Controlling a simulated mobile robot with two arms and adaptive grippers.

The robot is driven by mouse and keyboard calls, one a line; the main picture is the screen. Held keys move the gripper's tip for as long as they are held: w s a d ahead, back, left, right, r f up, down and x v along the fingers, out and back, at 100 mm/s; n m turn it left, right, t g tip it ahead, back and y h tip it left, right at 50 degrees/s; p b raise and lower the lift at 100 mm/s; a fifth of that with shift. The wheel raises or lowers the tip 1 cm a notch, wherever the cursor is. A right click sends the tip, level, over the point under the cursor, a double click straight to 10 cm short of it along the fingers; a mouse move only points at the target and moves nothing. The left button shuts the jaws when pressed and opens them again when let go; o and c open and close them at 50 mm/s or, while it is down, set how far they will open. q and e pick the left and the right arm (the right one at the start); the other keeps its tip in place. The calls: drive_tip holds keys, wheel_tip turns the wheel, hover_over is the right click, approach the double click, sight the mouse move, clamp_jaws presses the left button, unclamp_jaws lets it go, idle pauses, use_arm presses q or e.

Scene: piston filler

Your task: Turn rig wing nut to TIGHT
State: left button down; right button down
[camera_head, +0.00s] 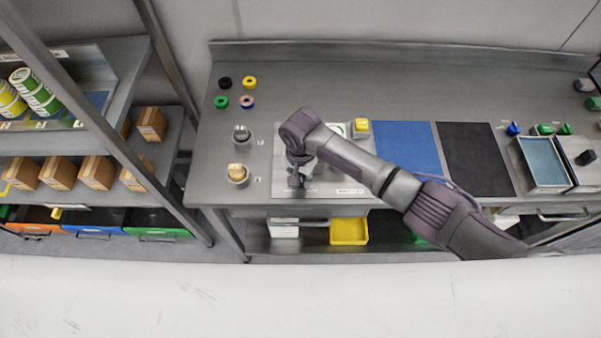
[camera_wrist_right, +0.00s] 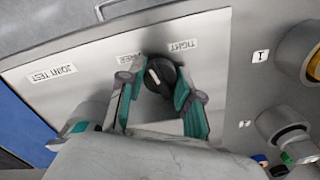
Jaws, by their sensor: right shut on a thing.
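The rig wing nut is a round black knob (camera_wrist_right: 160,74) with a pale mark on its face, mounted on a light panel (camera_wrist_right: 80,92). In the right wrist view, a TIGHT label (camera_wrist_right: 183,45) and a FREE label (camera_wrist_right: 130,57) sit beyond it. The pale mark is small, and I cannot tell for sure which label it points to. My right gripper (camera_wrist_right: 156,88) is shut on the wing nut, its teal finger pads on either side. In the head view my right gripper (camera_head: 297,180) reaches down to the panel, and my arm hides the nut. My left gripper is out of view.
Two round knobs, one grey (camera_head: 241,134) and one tan-topped (camera_head: 237,173), stand just left of the panel. A blue mat (camera_head: 407,148) and a black mat (camera_head: 475,158) lie farther right. A shelf rack (camera_head: 75,150) stands left.

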idle(0.3)
drive_tip(key=c, duration=0.8)
unclamp_jaws()
drive_tip(key=shift+r, duration=0.1)
